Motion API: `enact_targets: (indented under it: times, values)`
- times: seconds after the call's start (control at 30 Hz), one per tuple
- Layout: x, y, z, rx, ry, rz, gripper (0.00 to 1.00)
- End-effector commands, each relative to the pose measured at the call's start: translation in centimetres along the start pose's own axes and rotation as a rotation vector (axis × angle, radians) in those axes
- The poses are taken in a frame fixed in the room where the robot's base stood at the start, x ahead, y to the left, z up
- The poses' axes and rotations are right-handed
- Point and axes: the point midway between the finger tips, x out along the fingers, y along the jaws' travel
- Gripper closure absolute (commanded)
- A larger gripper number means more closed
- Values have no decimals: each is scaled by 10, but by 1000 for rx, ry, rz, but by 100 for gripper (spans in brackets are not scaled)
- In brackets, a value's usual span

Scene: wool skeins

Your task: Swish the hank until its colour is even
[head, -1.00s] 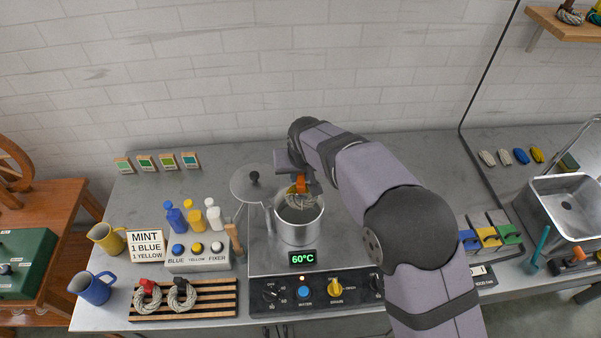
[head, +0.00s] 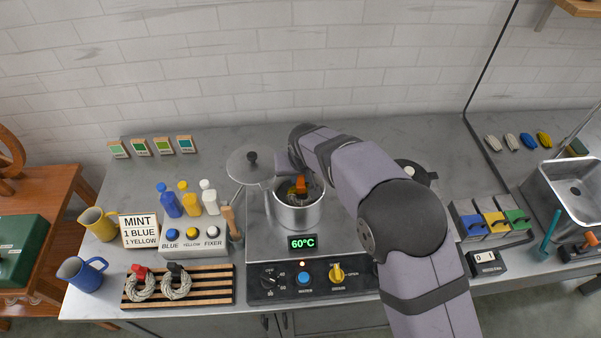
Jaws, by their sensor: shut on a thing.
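The steel pot (head: 299,216) stands on the dye station in mid view, with a green 60°C display below it. My gripper (head: 299,182) is at the pot's mouth, shut on the orange holder (head: 300,185) of the hank. The hank itself is down inside the pot and hidden by the rim and gripper, so its colour cannot be told. Two pale hanks, one with a red holder (head: 139,272) and one with a black holder (head: 175,268), lie on the slatted wooden rack (head: 213,287) at front left.
The pot's lid (head: 250,168) is on a stand left of the pot. A MINT card (head: 139,230) and two jugs (head: 83,272) are farther left. The sink (head: 570,197) is at right.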

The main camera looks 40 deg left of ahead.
Motion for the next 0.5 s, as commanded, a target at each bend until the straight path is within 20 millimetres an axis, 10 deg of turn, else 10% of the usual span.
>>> enact_targets:
  times: [0.5]
  values:
    - [26, 0, 11, 1, 0, 0, 100]
